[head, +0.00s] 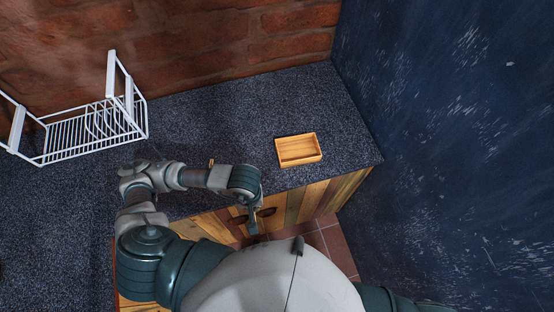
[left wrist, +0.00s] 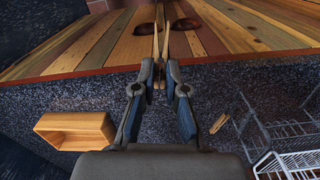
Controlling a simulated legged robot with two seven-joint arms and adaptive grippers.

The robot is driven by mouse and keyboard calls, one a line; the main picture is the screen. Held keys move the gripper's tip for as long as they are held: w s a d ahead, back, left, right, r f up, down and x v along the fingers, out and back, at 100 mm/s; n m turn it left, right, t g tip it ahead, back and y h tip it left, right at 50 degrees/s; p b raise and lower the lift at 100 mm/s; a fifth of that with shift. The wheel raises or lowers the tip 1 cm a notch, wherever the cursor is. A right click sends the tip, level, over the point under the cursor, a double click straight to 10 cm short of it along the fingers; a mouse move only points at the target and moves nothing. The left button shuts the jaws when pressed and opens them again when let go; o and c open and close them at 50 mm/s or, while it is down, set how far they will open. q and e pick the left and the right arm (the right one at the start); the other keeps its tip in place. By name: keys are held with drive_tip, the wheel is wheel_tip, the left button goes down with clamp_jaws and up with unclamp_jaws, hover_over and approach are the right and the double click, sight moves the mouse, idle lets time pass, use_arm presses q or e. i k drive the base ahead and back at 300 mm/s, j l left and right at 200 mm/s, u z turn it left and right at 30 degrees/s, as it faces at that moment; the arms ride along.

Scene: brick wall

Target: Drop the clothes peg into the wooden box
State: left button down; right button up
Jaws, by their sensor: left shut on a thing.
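My left gripper (head: 253,214) hangs in front of the counter's wooden front in the head view. In the left wrist view the gripper (left wrist: 160,70) is shut on the clothes peg (left wrist: 156,48), whose two pale wooden legs stick out past the fingertips. The peg is too small to make out clearly in the head view. The wooden box (head: 298,150) is open and empty on the counter, up and right of the gripper. It also shows at the left of the left wrist view (left wrist: 75,130). My right gripper is not in view.
A white wire rack (head: 95,130) stands at the left on the speckled counter (head: 215,120). A small brown wooden item (left wrist: 218,123) lies near it, mostly behind my arm in the head view. Brick and blue walls bound the counter. Dark handles (left wrist: 187,23) sit on the wooden front.

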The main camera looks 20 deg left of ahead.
sight(293, 154)
drive_tip(key=z, duration=0.3)
drive_tip(key=k+j+z, duration=0.2)
drive_tip(key=z, duration=0.25)
drive_tip(key=k+j+z, duration=0.2)
drive_tip(key=z, duration=0.25)
drive_tip(key=j, duration=0.1)
